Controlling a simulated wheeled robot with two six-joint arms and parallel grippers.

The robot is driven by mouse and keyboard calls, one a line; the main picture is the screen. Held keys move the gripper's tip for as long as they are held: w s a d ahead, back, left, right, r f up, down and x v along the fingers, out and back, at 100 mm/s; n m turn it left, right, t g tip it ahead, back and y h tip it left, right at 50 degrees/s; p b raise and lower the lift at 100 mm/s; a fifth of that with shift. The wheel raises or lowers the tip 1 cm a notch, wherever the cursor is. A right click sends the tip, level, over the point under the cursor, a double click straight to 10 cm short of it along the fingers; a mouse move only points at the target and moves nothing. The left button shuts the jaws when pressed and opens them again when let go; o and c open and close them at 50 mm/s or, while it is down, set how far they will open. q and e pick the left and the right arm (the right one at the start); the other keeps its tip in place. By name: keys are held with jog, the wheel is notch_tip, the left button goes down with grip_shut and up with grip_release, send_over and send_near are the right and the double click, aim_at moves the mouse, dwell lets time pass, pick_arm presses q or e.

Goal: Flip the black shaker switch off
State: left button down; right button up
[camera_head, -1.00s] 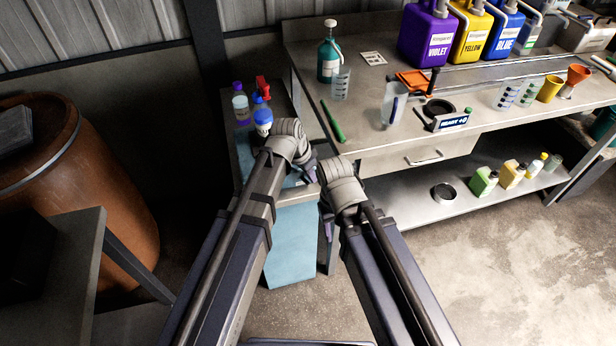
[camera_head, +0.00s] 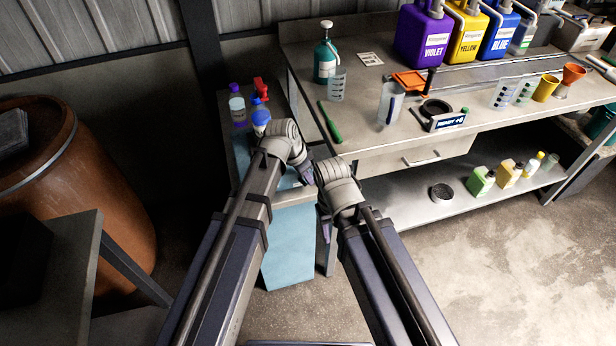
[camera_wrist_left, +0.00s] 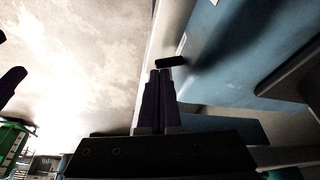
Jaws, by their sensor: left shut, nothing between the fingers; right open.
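A small black bar, which looks like the black shaker switch (camera_wrist_left: 171,61), shows in the left wrist view against a blue and pale panel. My left gripper (camera_wrist_left: 159,71) is shut and empty, with its dark purple fingertips just below the bar in that view. I cannot tell whether they touch it, or which way the switch is set. In the head view my left gripper (camera_head: 305,174) is partly hidden by its wrist beside the blue cabinet (camera_head: 292,245). My right gripper (camera_head: 328,230) is open, lower, mostly hidden behind its own wrist. The switch is hidden in the head view.
Spray bottles (camera_head: 260,116) stand on the cabinet top just beyond my left wrist. The steel workbench (camera_head: 365,120) to the right holds jugs, beakers and a green stick (camera_head: 331,122). A rusty barrel (camera_head: 90,190) stands at left. The floor at lower right is clear.

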pick_arm(q)
jog(key=shift+s+a+m, duration=0.1)
jog(key=shift+s+m, duration=0.05)
jog(key=shift+m, duration=0.45)
jog(key=shift+s+a+m+g+h, duration=0.15)
jog(key=shift+m+g, duration=0.1)
jog(key=shift+m, duration=0.35)
jog(key=shift+s+a+m+g+h, duration=0.15)
jog(key=shift+m+g, duration=0.1)
jog(key=shift+m, duration=0.35)
jog(key=m, duration=0.1)
jog(key=m+g, duration=0.1)
jog(key=m, duration=0.1)
jog(key=shift+s+a+m, duration=0.15)
jog(key=shift+a+m, duration=0.15)
jog(key=shift+s+a, duration=0.1)
jog(key=shift+s, duration=0.15)
jog(key=shift+s+a, duration=0.25)
jog(key=shift+s, duration=0.3)
jog(key=shift+r, duration=0.15)
